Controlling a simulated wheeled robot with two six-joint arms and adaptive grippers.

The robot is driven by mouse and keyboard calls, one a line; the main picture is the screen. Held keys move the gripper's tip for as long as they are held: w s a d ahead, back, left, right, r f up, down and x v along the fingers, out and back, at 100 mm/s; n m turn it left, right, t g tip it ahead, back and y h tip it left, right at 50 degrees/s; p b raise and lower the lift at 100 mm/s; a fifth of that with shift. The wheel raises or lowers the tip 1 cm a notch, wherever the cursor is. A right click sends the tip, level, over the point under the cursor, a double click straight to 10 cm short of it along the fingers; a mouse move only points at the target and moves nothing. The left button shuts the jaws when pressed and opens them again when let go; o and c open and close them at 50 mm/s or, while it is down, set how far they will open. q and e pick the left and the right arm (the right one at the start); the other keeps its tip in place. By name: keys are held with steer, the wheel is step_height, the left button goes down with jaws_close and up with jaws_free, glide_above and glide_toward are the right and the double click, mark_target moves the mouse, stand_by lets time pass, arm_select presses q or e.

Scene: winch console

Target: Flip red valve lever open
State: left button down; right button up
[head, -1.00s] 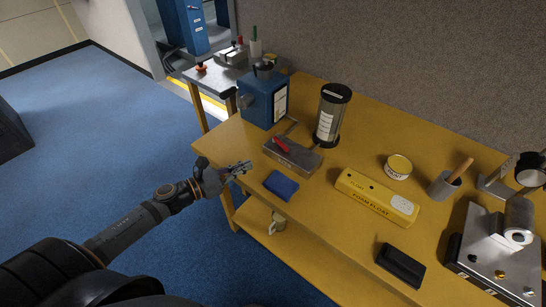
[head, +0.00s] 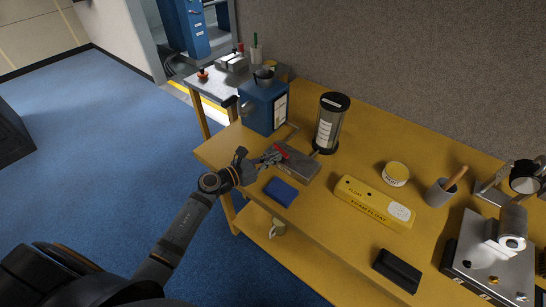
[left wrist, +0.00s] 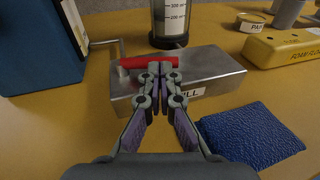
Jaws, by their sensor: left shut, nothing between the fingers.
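The red valve lever (left wrist: 148,62) lies across the top of a grey metal block (left wrist: 215,67) on the yellow bench. In the head view the lever (head: 281,151) and the block (head: 299,168) are near the bench's left front edge. My left gripper (head: 274,156) is shut and empty. In the left wrist view its fingertips (left wrist: 160,70) are together at the near side of the lever, overlapping it in the picture. I cannot tell whether they touch it. The fingers hide part of the block's front and its label. My right gripper is not in view.
A blue box (head: 264,106) stands behind left of the block, and a clear cylinder (head: 329,124) behind right. A blue cloth (head: 281,192) lies in front. A yellow float (head: 374,203), a tin (head: 396,174) and a black object (head: 399,270) are to the right.

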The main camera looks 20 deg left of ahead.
arm_select(q)
steer(key=shift+w+d+r, duration=0.1)
steer(key=shift+d, duration=0.25)
steer(key=shift+d+r+n+y+p, duration=0.2)
steer(key=shift+n+y+p, duration=0.2)
steer(key=shift+p, duration=0.35)
steer(key=shift+w+d+f+t+y, duration=0.1)
steer(key=shift+f+t+y, duration=0.05)
steer(key=shift+t+y, duration=0.2)
steer(key=shift+d+f, duration=0.1)
steer(key=shift+d, duration=0.05)
steer(key=shift+w+d+f, duration=0.1)
steer(key=shift+w+d, duration=0.05)
steer(key=shift+w, duration=0.05)
steer(key=shift+s, duration=0.15)
steer(key=shift+s+a, duration=0.3)
steer(key=shift+a, duration=0.05)
steer(key=v, duration=1.1)
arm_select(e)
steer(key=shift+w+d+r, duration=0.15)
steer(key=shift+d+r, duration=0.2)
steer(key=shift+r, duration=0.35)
